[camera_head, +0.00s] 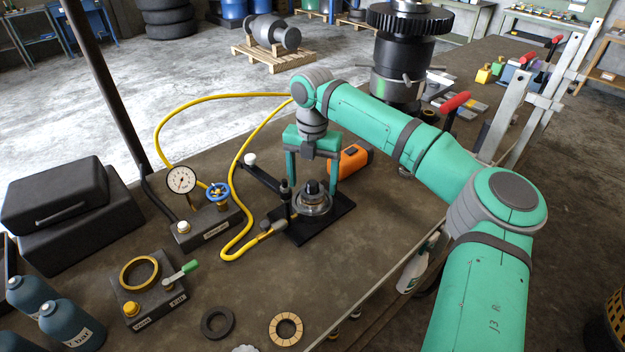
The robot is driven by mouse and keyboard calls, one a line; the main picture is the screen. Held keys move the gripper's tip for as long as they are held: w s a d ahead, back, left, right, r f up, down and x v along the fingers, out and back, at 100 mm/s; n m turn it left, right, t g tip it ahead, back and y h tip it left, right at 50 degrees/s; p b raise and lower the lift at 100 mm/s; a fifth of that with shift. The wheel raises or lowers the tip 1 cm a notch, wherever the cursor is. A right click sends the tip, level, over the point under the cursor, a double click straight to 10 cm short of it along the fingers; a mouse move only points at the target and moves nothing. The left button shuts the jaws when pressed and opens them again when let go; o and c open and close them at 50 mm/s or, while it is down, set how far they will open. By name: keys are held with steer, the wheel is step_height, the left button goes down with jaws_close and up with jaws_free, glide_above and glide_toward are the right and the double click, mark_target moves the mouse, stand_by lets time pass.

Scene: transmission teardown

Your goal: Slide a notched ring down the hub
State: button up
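The hub (313,190) stands upright on a black base plate (322,228) near the middle of the bench, dark on top with a silvery round part (313,207) around its lower portion. My gripper (312,183) points down over it, its two green fingers wide apart on either side of the hub top. I see no ring held up between the fingers; whether the tips touch the silvery part is unclear. A tan ring with dark radial marks (286,329) and a plain dark ring (217,322) lie flat at the front. A grey toothed edge (245,348) is cut off below.
A gauge block (205,228) with a yellow hose stands left of the hub. A box with a brass ring (139,273) and green lever is front left. An orange device (350,160) sits behind my gripper. A tall dark gear assembly (402,65) stands at the back.

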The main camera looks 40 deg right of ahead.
step_height(320, 180, up, 18)
stand_by(1.2)
steer(key=shift+f, duration=0.15)
stand_by(0.4)
